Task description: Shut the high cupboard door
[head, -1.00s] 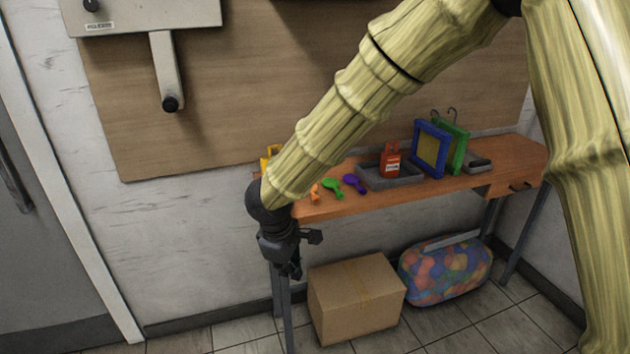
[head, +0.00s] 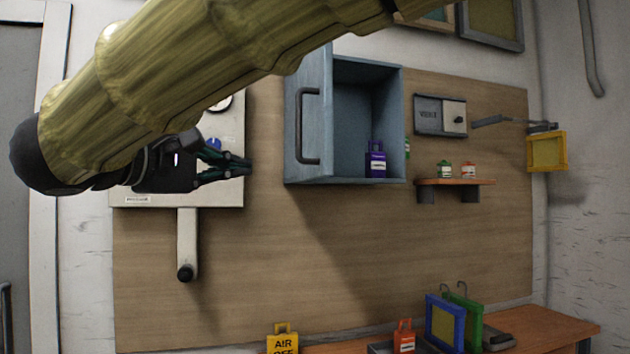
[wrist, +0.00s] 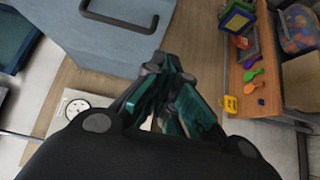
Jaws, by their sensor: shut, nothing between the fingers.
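The blue-grey high cupboard (head: 365,175) hangs on the wooden wall board. Its door (head: 296,165) stands open at the left, swung out from the front, with a dark bar handle (head: 307,125). Inside is a purple tagged bottle-like item (head: 376,162). My gripper (head: 248,168) is shut and empty, to the left of the door and apart from it in the head view. In the wrist view the gripper (wrist: 168,68) points towards the blue-grey panel (wrist: 100,40) with the handle (wrist: 120,18). Whether it touches the panel I cannot tell.
A pale wall box (head: 225,195) with a lever (head: 187,240) sits behind my arm. A workbench (head: 540,330) with frames and tags is below.

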